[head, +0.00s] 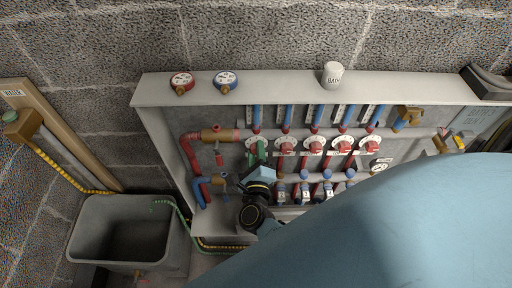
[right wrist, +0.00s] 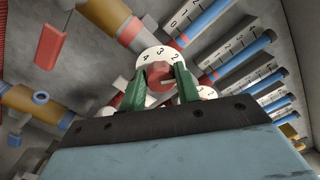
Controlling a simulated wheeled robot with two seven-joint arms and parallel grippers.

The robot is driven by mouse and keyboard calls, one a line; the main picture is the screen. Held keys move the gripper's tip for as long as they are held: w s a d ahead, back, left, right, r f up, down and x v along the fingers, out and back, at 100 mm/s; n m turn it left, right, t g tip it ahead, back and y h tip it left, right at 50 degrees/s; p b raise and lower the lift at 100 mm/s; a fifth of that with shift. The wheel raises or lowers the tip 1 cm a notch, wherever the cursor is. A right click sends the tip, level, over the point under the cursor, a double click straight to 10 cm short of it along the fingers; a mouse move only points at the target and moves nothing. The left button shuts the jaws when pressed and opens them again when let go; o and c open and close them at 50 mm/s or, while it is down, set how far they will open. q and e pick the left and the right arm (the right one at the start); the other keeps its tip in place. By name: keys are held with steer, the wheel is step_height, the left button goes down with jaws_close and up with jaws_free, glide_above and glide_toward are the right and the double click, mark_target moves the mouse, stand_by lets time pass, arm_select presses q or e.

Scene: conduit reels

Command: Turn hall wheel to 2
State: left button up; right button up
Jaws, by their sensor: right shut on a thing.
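My right gripper (right wrist: 160,78) is shut on the red knob (right wrist: 159,70) of a white numbered wheel (right wrist: 152,56), one green finger on each side of it. In the right wrist view 4, 3 and 2 show on the wheel's rim; no clear pointer shows. In the head view my right gripper (head: 261,158) is at the leftmost wheel (head: 251,141) of the row, partly covering it. I cannot read which wheel is the hall one. My left gripper is not in view.
More wheels (head: 316,145) stand close by on the right, below blue gauge tubes (head: 287,117). Brass and red pipework (head: 213,134) is on the left. A white cup (head: 332,75) and two round gauges (head: 182,82) are on the top ledge. A grey tub (head: 90,213) stands lower left.

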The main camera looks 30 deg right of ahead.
steer(key=n+p, duration=0.2)
steer(key=n, duration=0.4)
steer(key=shift+f+n, duration=0.1)
steer(key=shift+n, duration=0.2)
stand_by(0.4)
steer(key=o, duration=1)
steer(key=shift+a, duration=0.1)
steer(key=p+v, duration=0.1)
steer(key=v, duration=1.2)
steer(key=shift+s+a+p, duration=0.1)
steer(key=shift+p, duration=0.2)
steer(key=shift+f, duration=0.1)
